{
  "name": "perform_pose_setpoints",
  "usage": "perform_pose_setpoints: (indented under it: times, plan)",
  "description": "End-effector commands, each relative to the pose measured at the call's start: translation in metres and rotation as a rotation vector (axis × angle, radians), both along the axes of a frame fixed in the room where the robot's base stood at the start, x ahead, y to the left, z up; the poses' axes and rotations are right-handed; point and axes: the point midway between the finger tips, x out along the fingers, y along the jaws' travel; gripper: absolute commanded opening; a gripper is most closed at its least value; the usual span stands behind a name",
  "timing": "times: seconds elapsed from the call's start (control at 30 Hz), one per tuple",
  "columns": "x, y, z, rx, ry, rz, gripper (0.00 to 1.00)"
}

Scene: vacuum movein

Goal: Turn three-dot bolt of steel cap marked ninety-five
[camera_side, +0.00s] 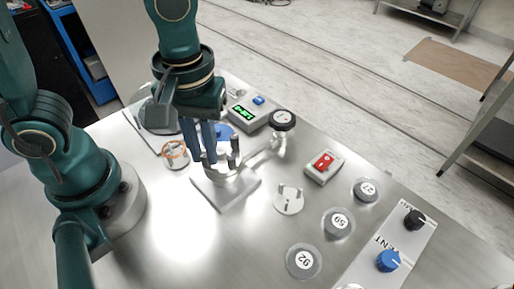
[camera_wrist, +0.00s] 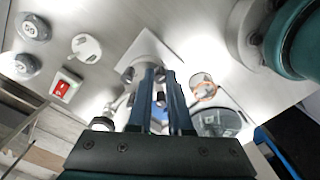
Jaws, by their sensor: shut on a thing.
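A steel chamber (camera_side: 226,183) stands on a square plate, with several upright bolts (camera_side: 235,146) around its top. My gripper (camera_side: 205,158) points down at the left side of that top. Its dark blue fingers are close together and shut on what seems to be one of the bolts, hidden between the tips. In the wrist view my gripper (camera_wrist: 159,72) reaches the chamber top. Dots on the bolts and any marking on the chamber's cap are not readable. Loose grey caps lie at the right: one reads 92 (camera_side: 303,262), one 59 (camera_side: 340,222), one 27 (camera_side: 368,189).
A box with a green display (camera_side: 245,113) and a black-rimmed gauge (camera_side: 282,120) stand behind the chamber. A red switch (camera_side: 324,166), a white disc with pegs (camera_side: 289,199) and a knob panel (camera_side: 390,250) are to the right. A glass piece with an orange ring (camera_side: 175,154) is left.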

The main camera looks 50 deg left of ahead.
Motion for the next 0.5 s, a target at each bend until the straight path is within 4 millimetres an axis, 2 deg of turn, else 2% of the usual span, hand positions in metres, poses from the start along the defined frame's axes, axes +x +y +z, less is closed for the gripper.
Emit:
perform_pose_setpoints:
  times: [0.5]
  plan:
    - [0.0, -0.0002, 0.0003, -0.001, -0.001, -0.469, 0.0]
